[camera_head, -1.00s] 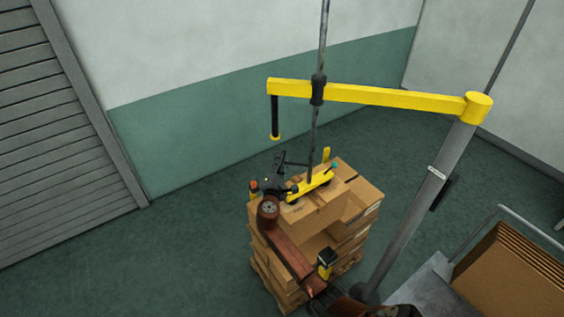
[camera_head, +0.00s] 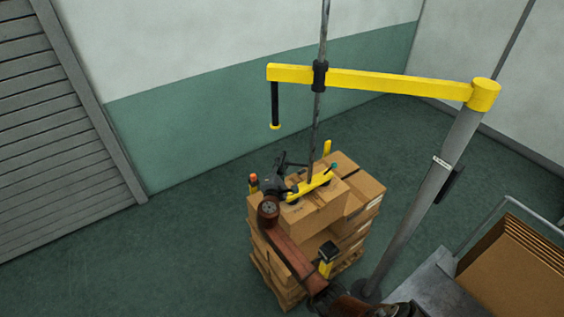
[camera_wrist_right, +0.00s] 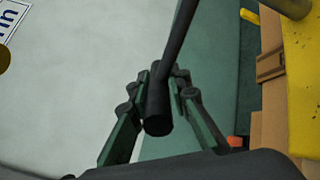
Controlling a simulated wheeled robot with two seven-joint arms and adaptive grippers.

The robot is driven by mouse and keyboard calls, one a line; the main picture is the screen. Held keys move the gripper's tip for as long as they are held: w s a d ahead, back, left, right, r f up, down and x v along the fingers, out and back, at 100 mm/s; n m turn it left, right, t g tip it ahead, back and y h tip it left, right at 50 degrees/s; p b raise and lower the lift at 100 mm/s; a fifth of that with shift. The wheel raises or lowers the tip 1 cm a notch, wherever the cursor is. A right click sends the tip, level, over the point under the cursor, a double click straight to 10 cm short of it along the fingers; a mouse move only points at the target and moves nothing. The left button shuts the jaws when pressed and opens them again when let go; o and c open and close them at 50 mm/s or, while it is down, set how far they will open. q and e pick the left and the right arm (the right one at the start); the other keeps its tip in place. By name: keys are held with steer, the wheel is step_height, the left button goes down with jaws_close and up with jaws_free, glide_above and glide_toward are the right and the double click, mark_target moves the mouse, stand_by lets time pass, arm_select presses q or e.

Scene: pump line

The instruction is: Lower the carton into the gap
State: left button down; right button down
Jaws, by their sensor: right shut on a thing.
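The carton (camera_head: 318,212) is a brown box under the yellow suction head (camera_head: 313,187), which hangs from a grey lift tube (camera_head: 315,130). It is at the top of a stack of similar cartons (camera_head: 360,186) on a wooden pallet. A recess shows at its near and right side; whether its underside touches the stack I cannot tell. My right gripper (camera_head: 280,182) is at the left end of the suction head. In the right wrist view my right gripper (camera_wrist_right: 163,80) is shut on a dark bar-shaped handle (camera_wrist_right: 172,60). My left gripper is not in view.
A yellow boom (camera_head: 400,84) on a grey post (camera_head: 425,190) stands at the right of the stack. A dark hanging rod (camera_head: 275,105) is at the boom's left end. The floor (camera_head: 180,245) at left is clear.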

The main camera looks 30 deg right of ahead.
steer(key=c, duration=1.8)
jaws_free()
steer(key=shift+r, duration=0.2)
steer(key=shift+s, duration=0.1)
steer(key=v, duration=1.2)
